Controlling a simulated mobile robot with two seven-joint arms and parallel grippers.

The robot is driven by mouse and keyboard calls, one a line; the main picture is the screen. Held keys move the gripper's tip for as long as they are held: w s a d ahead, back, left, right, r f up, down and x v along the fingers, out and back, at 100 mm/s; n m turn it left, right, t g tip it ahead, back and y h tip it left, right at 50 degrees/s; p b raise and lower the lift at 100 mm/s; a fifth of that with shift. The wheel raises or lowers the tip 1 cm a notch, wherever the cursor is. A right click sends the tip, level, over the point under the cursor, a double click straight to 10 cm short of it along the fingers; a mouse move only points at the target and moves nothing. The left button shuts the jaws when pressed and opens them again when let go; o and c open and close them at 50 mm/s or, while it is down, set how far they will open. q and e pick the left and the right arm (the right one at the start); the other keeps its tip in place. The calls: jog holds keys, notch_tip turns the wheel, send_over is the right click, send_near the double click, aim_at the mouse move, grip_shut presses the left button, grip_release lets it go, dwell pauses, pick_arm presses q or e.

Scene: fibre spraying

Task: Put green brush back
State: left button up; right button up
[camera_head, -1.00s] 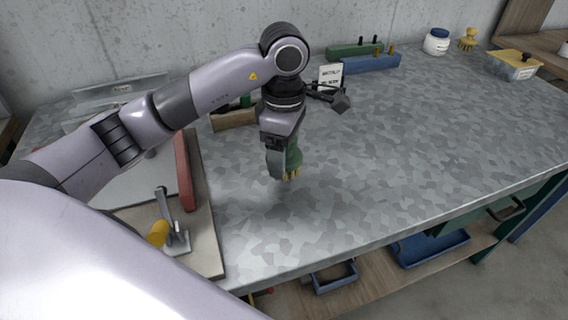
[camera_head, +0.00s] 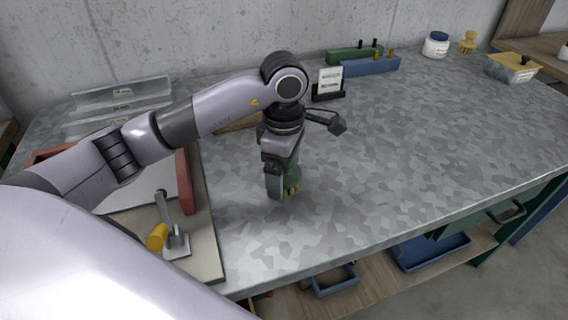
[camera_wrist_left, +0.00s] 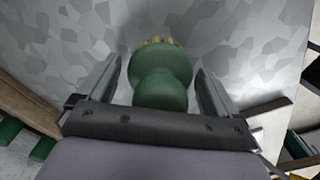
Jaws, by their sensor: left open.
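The green brush (camera_head: 292,179) stands on the grey mottled tabletop, its yellowish bristles down. In the left wrist view the green brush (camera_wrist_left: 161,78) has a round knob and a wider head, with bristles at its far edge. My left gripper (camera_head: 282,190) is low over the table at the brush. In the left wrist view its two fingers (camera_wrist_left: 160,85) stand on either side of the brush, with a gap at each side, so it is open. My right gripper is in neither view.
A board with a red-edged frame (camera_head: 184,185) and a yellow-ended clamp (camera_head: 160,236) lies at the left. A black card holder (camera_head: 329,92), green and blue blocks (camera_head: 370,66), a white jar (camera_head: 436,45), a yellow brush (camera_head: 467,43) and a yellow-lidded box (camera_head: 514,67) stand at the back. The table's middle right is clear.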

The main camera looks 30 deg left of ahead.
pick_arm(q)
notch_tip(320, 180, up, 12)
jog(key=shift+r+p, duration=0.2)
jog(key=shift+p, duration=0.1)
dwell(0.8)
